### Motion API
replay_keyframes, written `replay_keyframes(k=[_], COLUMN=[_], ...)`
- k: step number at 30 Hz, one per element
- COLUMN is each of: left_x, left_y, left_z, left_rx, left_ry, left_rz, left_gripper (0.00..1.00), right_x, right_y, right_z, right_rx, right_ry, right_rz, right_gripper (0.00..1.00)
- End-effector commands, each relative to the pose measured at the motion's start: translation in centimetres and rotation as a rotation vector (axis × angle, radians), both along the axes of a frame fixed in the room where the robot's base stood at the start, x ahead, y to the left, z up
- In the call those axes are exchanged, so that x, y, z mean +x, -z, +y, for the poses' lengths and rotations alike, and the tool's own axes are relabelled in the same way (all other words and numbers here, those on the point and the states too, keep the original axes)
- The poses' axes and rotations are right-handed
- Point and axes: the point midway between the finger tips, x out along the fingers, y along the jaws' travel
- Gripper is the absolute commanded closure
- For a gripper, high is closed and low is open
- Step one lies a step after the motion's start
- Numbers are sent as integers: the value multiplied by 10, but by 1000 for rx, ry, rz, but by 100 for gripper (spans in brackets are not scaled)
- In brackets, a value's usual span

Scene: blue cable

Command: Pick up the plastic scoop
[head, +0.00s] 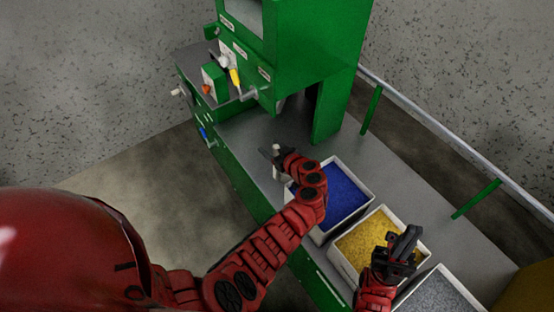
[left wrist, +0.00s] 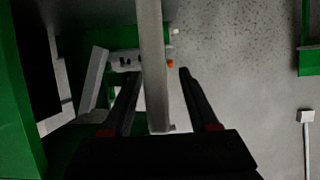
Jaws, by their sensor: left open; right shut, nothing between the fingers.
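A pale grey-white bar, which looks like the plastic scoop (left wrist: 151,60), runs lengthwise between the two black fingers of my left gripper (left wrist: 161,73) in the left wrist view. The fingers are open, with a gap visible on the right side of the bar. In the head view the scoop is a small pale piece (head: 276,172) beside my left gripper (head: 267,153), partly hidden by it, near the blue bin. My right gripper (head: 405,243) is shut and empty above the yellow bin.
Bins of blue (head: 347,194), yellow (head: 360,243) and grey granules (head: 437,293) stand in a row on the grey bench (head: 245,135). A green machine (head: 315,45) stands at the back. A metal rail (head: 450,140) runs behind the bench.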

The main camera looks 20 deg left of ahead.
Motion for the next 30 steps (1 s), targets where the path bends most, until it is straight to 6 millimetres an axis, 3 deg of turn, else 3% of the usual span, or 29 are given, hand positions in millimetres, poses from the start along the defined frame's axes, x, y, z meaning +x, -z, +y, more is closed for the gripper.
replay_keyframes(k=[9,19,30], left_x=[-1,-1,-1], left_y=[3,3,3], left_z=[-1,-1,-1], left_rx=[-1,-1,0], left_ry=[1,2,2], left_rz=[-1,0,-1], left_gripper=[40,99,100], right_x=[0,0,0], right_y=[-2,-2,-2], right_z=[0,0,0], right_rx=[0,0,0], right_ry=[0,0,0], right_rz=[1,0,0], right_gripper=[100,100,100])
